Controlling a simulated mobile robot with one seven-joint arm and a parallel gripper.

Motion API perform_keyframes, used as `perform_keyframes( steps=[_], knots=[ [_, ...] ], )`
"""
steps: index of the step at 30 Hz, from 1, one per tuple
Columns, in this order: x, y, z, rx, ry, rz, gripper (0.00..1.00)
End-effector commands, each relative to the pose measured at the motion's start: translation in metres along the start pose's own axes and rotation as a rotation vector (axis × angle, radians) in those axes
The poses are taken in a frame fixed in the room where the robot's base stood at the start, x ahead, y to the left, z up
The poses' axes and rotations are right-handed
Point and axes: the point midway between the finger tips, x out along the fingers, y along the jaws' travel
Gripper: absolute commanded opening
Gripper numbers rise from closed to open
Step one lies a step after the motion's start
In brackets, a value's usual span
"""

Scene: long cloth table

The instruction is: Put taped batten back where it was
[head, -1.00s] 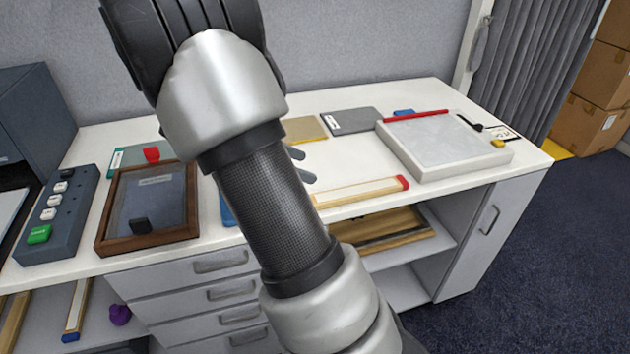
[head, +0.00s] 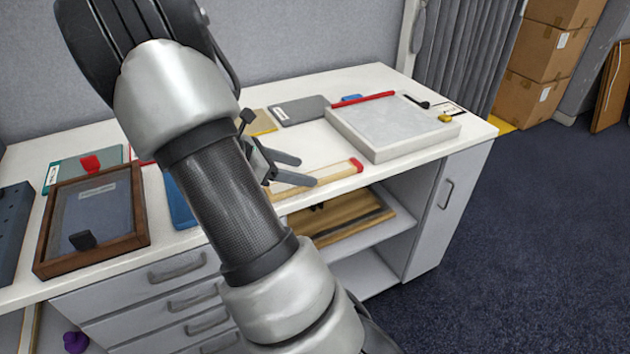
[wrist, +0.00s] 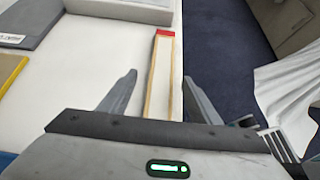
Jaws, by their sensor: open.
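A pale wooden batten with a red taped end (head: 335,173) lies on the white worktop near its front edge. In the wrist view the batten (wrist: 161,92) runs away from me, red end farthest. My gripper (head: 308,170) is open, its two dark fingers apart. In the head view the fingers overlap the batten's left part. In the wrist view the fingers (wrist: 160,77) appear on either side of the batten's near part, and nothing is gripped. Whether they are down at its height I cannot tell. My arm hides part of the worktop.
A grey plate (head: 300,110) lies behind. A wood-framed tray (head: 92,218) is at left. Boards lie on an open shelf (head: 375,245) below.

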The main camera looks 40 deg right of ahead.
Motion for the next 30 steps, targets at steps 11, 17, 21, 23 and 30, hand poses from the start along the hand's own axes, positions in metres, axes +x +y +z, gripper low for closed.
perform_keyframes(
  steps=[11,17,21,23,30],
  knots=[
    [0.038,-0.004,-0.002,0.001,0.0,-0.002,0.57],
    [0.038,-0.004,-0.002,0.001,0.0,-0.001,0.4],
    [0.037,-0.004,-0.002,0.001,0.0,-0.001,0.17],
    [0.037,-0.004,-0.002,0.001,0.0,-0.001,0.09],
    [0.036,-0.003,0.001,0.002,0.0,0.0,0.05]
  ],
)
